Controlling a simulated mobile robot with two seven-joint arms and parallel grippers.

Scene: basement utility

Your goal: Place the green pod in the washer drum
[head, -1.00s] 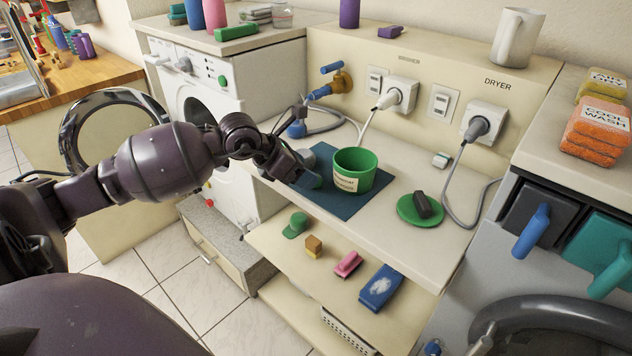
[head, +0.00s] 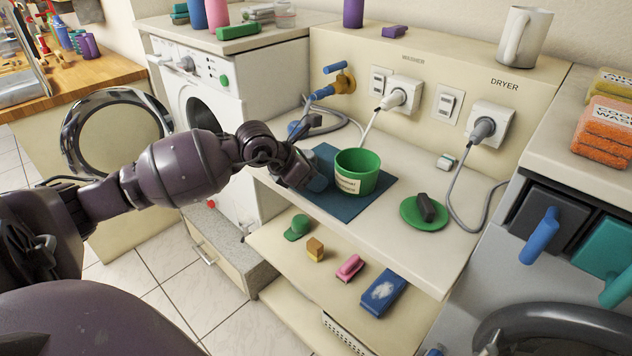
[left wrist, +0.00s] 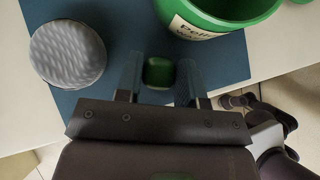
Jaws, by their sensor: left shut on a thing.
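The green pod (left wrist: 158,72) sits between the two fingers of my left gripper (left wrist: 160,80) in the left wrist view. The fingers are shut on it, low over the dark blue mat. In the head view my left gripper (head: 308,180) is just left of the green pot (head: 357,172), and the pod is hidden there. The washer (head: 222,85) stands behind my left arm. Its round door (head: 68,135) is swung open to the left, and the dark drum opening (head: 200,112) is partly hidden by my arm. My right gripper is not in view.
The mat (head: 345,208) lies on the counter. A grey ribbed round thing (left wrist: 68,53) is left of my fingers in the wrist view. A green dish (head: 408,216) with a dark block stands right of the pot. A hose, cords and a blue-handled tap (head: 338,82) are behind.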

